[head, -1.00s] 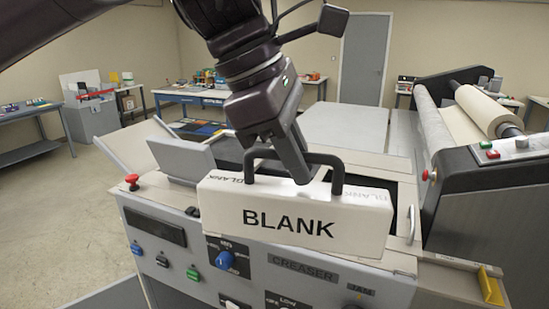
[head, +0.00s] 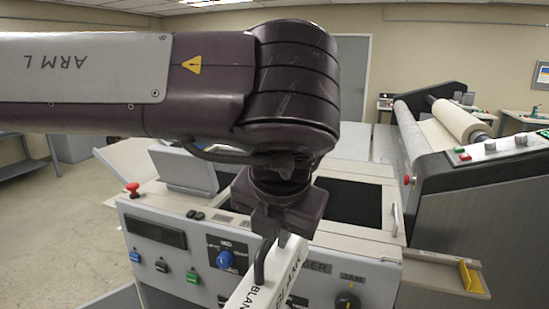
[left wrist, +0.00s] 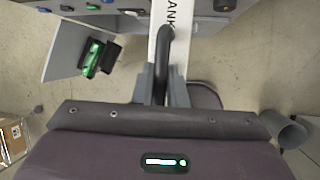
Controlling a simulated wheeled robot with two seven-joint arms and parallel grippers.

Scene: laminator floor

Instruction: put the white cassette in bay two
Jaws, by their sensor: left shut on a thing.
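The white cassette (head: 268,283) is a long block with black lettering and a black handle (head: 260,262). My left gripper (head: 264,238) is shut on that handle and holds the cassette in front of the creaser's (head: 170,215) control panel, its long side turned steeply away. In the left wrist view the gripper fingers (left wrist: 162,85) close on the handle (left wrist: 166,50), with the cassette (left wrist: 178,42) below it. The creaser's top has a dark opening (head: 352,202), empty as far as I see. No bay number is readable. My right gripper is not in view.
A raised grey lid (head: 185,168) stands left of the opening, with a red stop button (head: 132,188) near it. A green object (left wrist: 94,58) sits on a grey shelf.

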